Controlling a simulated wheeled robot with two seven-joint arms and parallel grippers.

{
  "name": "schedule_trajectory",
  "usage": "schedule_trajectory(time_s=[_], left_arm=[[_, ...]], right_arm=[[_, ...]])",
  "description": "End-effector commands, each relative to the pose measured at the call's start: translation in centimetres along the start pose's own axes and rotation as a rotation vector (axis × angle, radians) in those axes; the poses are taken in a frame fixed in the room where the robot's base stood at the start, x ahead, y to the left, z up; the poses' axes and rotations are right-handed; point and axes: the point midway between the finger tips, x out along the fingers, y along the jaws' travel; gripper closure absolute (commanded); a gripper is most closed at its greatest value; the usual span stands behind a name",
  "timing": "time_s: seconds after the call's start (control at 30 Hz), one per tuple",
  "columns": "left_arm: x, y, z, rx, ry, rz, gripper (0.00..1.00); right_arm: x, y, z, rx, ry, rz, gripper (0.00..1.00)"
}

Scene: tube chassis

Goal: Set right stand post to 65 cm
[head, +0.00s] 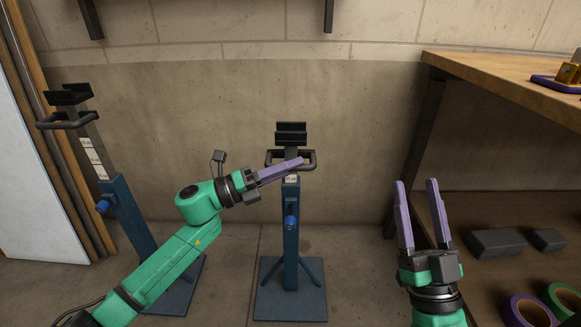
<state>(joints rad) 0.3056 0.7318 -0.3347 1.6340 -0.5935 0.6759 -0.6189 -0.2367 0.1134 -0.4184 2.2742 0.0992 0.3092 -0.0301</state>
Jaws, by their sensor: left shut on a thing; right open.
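The right stand (291,252) is a dark blue upright tube on a square base, in the middle of the head view. Its post carries a black cradle (291,133) and a black loop handle (311,160) at the top. A white label (291,180) shows just above the tube, too small to read. A blue knob (291,222) is on the tube's front. My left gripper (297,164) reaches in from the left, its purple fingers shut on the handle's front bar. My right gripper (417,187) is open and empty, pointing up, right of the stand.
A left stand (124,205) with a higher post and several labels stands behind my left arm. A wooden bench (500,75) is at the right, with dark blocks (496,243) and tape rolls (529,311) on its lower shelf. A concrete wall closes the back.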

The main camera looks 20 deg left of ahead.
Motion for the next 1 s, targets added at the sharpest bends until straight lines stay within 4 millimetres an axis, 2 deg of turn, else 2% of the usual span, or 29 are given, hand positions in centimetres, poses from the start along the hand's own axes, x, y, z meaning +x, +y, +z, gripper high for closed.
schedule_trajectory(time_s=[0.13,0.17,0.2,0.23,0.57,0.73,0.8,0.9,1.0], left_arm=[[-0.1,0.6,-0.4,-0.007,0.006,0.009,1.00],[-0.1,0.6,-0.5,-0.007,0.007,0.009,0.73],[-0.1,0.6,-0.4,-0.007,0.006,0.009,0.57],[-0.1,0.6,-0.4,-0.007,0.006,0.009,0.50],[-0.1,0.3,-0.3,-0.004,0.004,0.005,0.50],[-1.5,0.3,-0.2,-0.006,0.003,0.007,0.50],[-2.5,0.3,-0.2,-0.006,0.003,0.008,0.50],[-4.0,0.3,-0.2,-0.006,0.002,0.008,0.50],[-5.5,0.3,-0.2,-0.006,0.003,0.009,0.50]], right_arm=[[-0.1,0.0,0.1,0.000,-0.001,0.000,0.37],[-0.1,0.0,0.1,0.000,-0.001,0.000,0.37],[-0.1,0.0,0.1,0.000,-0.001,0.000,0.37],[-0.1,0.0,0.1,0.000,-0.001,0.001,0.37],[0.0,0.0,0.1,0.001,-0.003,0.001,0.37],[-0.1,0.1,0.6,0.011,-0.024,0.006,0.37],[-0.8,0.1,1.8,0.021,-0.065,0.014,0.37],[-3.2,0.0,5.4,0.043,-0.189,0.025,0.37],[-4.5,-0.1,7.1,0.060,-0.252,0.036,0.37]])
